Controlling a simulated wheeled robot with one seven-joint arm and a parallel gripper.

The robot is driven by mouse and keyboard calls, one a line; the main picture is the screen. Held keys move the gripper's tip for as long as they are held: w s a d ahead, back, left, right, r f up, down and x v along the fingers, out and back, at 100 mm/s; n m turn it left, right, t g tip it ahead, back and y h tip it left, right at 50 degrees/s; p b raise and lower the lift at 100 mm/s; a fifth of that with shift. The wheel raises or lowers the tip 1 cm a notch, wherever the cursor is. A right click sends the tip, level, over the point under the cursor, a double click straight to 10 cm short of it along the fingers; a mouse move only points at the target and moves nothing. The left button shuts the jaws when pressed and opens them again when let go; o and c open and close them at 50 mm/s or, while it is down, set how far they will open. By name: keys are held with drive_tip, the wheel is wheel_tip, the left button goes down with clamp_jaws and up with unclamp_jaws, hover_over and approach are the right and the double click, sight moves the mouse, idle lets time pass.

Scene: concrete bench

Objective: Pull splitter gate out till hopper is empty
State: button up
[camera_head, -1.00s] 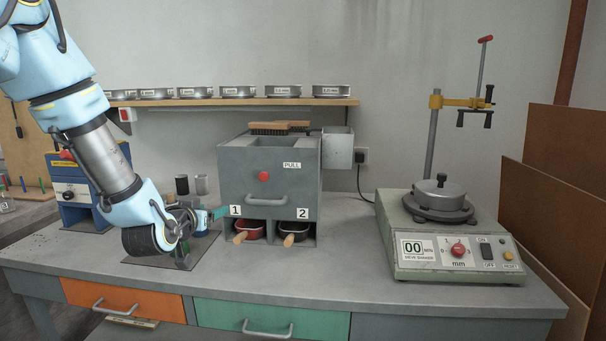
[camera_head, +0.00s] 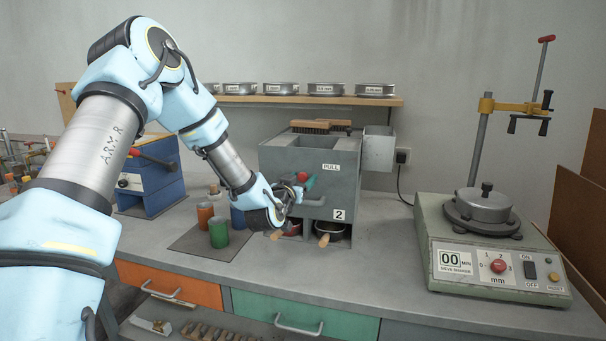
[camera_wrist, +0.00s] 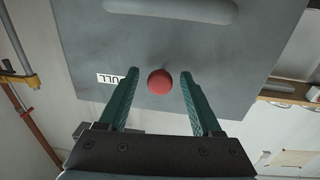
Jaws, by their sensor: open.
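The grey splitter box (camera_head: 335,165) stands on the bench, its front marked PULL. A red round knob (camera_head: 302,176) on that front is the gate's pull; it also shows in the wrist view (camera_wrist: 159,82). My gripper (camera_head: 304,183) is at the box front with teal fingers open. In the wrist view the fingers (camera_wrist: 158,74) stand on either side of the knob, with gaps showing at both sides. The hopper opening (camera_head: 318,142) is on top; its contents cannot be made out. Two pans sit below, the right one (camera_head: 331,232) under label 2; my gripper partly hides the left.
A brush (camera_head: 322,126) lies on top of the box. Green (camera_head: 219,232) and orange cups stand on a dark mat left of it. A sieve shaker (camera_head: 490,245) stands to the right. A bar handle sits below the knob. The bench front is clear.

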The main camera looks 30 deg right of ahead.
drive_tip(key=shift+w+d, duration=0.3)
drive_tip(key=shift+c, duration=0.2)
clamp_jaws()
idle(1.1)
